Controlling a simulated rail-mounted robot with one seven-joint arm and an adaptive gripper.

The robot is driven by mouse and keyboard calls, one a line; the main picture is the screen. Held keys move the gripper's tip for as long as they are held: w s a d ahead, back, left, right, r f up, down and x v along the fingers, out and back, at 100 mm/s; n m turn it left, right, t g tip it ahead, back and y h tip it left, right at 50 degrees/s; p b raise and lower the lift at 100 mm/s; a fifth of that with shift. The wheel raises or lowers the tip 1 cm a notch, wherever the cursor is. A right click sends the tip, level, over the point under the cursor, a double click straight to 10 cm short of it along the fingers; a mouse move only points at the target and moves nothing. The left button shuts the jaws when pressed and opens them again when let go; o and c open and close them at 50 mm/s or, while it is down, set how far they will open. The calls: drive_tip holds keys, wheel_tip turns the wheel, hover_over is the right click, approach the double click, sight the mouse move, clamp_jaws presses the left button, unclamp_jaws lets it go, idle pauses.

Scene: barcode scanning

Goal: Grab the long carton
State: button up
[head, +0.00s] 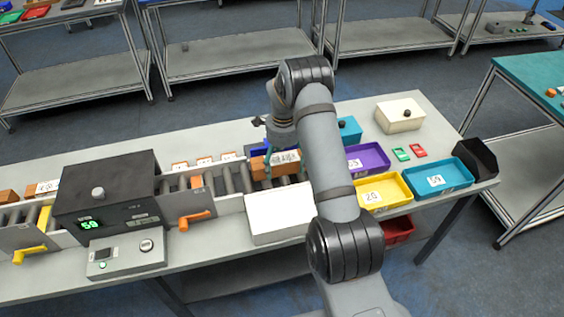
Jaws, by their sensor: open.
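A long brown carton (258,168) with a white label on top lies on the roller conveyor (230,180), just left of my arm. My gripper (284,163) is over the carton, pointing down, with its fingers open and a finger showing at either side of the label. I cannot tell whether the fingers touch the carton. My arm hides part of the area to the right of the carton.
A dark scanner box (108,193) with a green display straddles the conveyor at left, with more brown cartons (8,196) beyond it. A white box (278,214) stands in front of the carton. Purple (378,160), yellow (398,200) and blue (455,187) bins are at right.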

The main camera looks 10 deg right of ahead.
drive_tip(key=shift+c, duration=0.3)
drive_tip(key=c, duration=1.5)
drive_tip(key=shift+c, duration=0.7)
drive_tip(key=shift+r, duration=0.1)
drive_tip(key=shift+c, duration=0.8)
